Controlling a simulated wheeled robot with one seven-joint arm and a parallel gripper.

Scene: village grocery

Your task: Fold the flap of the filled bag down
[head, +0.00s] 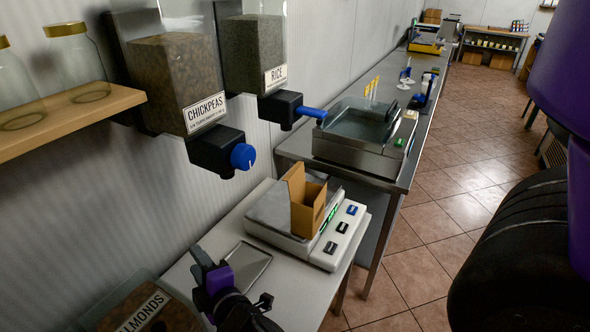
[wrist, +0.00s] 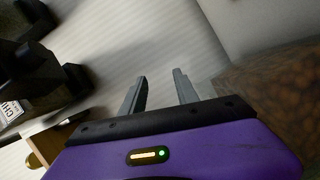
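A brown, open-topped bag (head: 308,212) stands upright on the pan of a white scale (head: 334,242). Its flap (head: 295,182) stands up at the left side of the opening. What is inside the bag cannot be made out. My gripper (head: 205,262) is in front and to the left of the scale, apart from the bag. In the wrist view my gripper (wrist: 160,90) has its two grey fingers spread with nothing between them, facing the pale ribbed wall. The bag is not in the wrist view.
A flat metal tray (head: 247,263) lies between my gripper and the scale. Chickpeas (head: 190,85) and rice (head: 255,50) dispensers hang above, on the wall. An almonds bin (head: 140,310) is at the lower left. A steel basin (head: 365,130) stands behind the scale.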

